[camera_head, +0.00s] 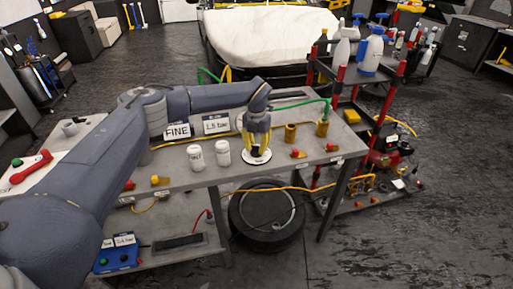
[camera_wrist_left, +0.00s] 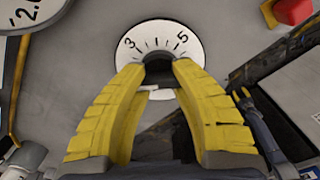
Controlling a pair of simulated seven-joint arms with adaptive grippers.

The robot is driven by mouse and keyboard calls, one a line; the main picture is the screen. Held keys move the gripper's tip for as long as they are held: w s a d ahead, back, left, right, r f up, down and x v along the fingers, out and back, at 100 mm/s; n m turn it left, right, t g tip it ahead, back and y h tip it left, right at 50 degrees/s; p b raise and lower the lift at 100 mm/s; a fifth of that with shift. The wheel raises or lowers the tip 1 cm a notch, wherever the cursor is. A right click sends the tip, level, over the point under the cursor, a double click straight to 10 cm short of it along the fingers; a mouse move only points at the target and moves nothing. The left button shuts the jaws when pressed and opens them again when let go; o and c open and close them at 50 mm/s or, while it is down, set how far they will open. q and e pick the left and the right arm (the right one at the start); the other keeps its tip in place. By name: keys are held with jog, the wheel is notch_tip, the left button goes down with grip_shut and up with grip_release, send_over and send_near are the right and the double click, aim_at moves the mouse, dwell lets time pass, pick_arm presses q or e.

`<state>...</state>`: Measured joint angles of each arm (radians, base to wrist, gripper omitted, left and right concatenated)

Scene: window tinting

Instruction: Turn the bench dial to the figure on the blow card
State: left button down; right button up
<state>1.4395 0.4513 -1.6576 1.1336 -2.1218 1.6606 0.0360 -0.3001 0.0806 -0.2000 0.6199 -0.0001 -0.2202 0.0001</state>
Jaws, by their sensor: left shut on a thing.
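The bench dial (camera_head: 256,158) is a white disc on the grey bench top (camera_head: 345,141). In the left wrist view the dial (camera_wrist_left: 134,58) shows tick marks with a 3 on its left and a 5 on its right. My left gripper (camera_head: 257,149) reaches down over the dial. Its yellow fingers are shut on the black knob (camera_wrist_left: 158,72) at the dial's centre, and they hide the dial's lower part and the knob's pointer. Two white cards stand behind the dial: one reads FINE (camera_head: 177,131), the other appears to read 1.5 bar (camera_head: 216,124). My right gripper is not in view.
Two white canisters (camera_head: 223,153) stand left of the dial. A yellow hose runs along the bench. A shelf cart with spray bottles (camera_head: 370,52) stands beyond the bench's right end.

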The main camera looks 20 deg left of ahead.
aim_at(256, 146)
pick_arm(q)
jog(key=shift+s+f, duration=0.15)
jog(key=shift+s, duration=0.05)
jog(key=shift+n, duration=1.1)
jog(key=shift+s+f, duration=0.1)
jog(key=c, duration=0.8)
grip_release()
jog(key=shift+c, duration=0.2)
jog(key=shift+o, duration=1.2)
jog(key=shift+r, duration=0.25)
jog(key=shift+r, duration=0.3)
notch_tip(256, 146, up, 11)
